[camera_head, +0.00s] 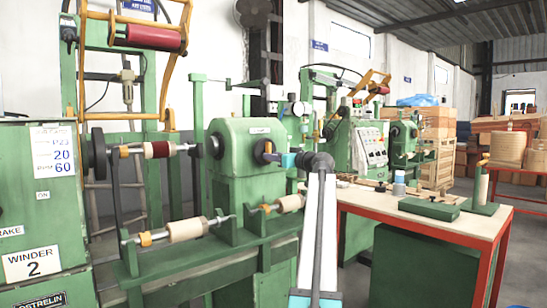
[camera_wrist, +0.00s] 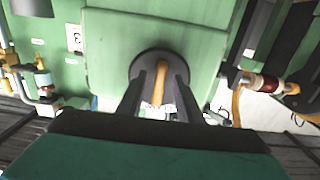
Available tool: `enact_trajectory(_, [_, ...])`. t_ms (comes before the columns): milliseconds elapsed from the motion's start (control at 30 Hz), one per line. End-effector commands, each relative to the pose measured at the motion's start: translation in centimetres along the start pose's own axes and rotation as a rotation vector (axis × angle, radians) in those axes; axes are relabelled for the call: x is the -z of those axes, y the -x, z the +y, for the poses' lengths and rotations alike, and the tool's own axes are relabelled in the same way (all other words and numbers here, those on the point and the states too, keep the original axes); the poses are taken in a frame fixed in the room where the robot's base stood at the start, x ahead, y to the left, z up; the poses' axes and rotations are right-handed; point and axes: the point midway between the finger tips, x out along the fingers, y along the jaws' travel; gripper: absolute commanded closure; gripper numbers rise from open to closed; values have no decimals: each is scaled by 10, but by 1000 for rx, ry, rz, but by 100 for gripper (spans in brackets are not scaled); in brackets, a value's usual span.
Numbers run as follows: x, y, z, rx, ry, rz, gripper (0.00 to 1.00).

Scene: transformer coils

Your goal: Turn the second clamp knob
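A dark round disc with an orange-tan bar handle (camera_wrist: 158,92) sits on the green machine housing in the wrist view. In the head view this knob (camera_head: 264,151) is on the right face of the green housing (camera_head: 240,180), partly hidden by my gripper. My gripper (camera_head: 274,157) is at the knob. In the wrist view its two dark fingers stand on either side of the handle, with gaps visible on both sides, so it is open. Whether the fingertips touch the disc I cannot tell. Which knob counts as second is not marked.
A shaft with a maroon coil (camera_head: 157,150) and a shaft with a pale wooden core (camera_head: 187,230) stick out left of the housing. A red-edged workbench (camera_head: 450,226) stands at right. The Winder 2 cabinet (camera_head: 40,215) is at left.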

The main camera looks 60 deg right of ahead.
Motion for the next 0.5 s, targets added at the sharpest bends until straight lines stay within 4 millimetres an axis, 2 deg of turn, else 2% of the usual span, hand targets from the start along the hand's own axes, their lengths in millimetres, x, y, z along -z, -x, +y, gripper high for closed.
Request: enact_trajectory(500, [1, 66, -1, -2, 1, 0, 67])
